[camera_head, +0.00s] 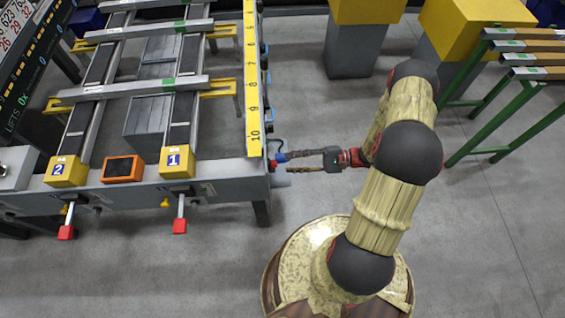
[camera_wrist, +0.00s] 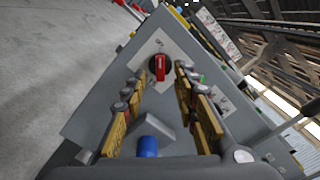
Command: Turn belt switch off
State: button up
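The belt switch is a red rotary handle on a dark round base (camera_wrist: 159,66), set on a pale plate on the grey end panel of the table. In the wrist view its red bar stands nearly upright in the picture. My gripper (camera_head: 291,163) reaches left toward the table's right end in the head view. In the wrist view my gripper (camera_wrist: 158,84) has its fingers apart, one on each side of the switch in the picture. Nothing is between the fingers. I cannot tell whether the tips touch the switch or stand short of it.
A blue cylinder (camera_wrist: 148,146) shows low between the fingers in the wrist view. The table (camera_head: 228,172) carries rails, a yellow numbered scale (camera_head: 252,85), and red-tipped levers (camera_head: 179,226). Green-legged racks (camera_head: 481,100) stand at right. Floor is clear below the table.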

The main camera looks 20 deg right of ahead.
jog(key=v, duration=0.6)
jog(key=shift+d, duration=0.4)
jog(key=shift+s, duration=0.1)
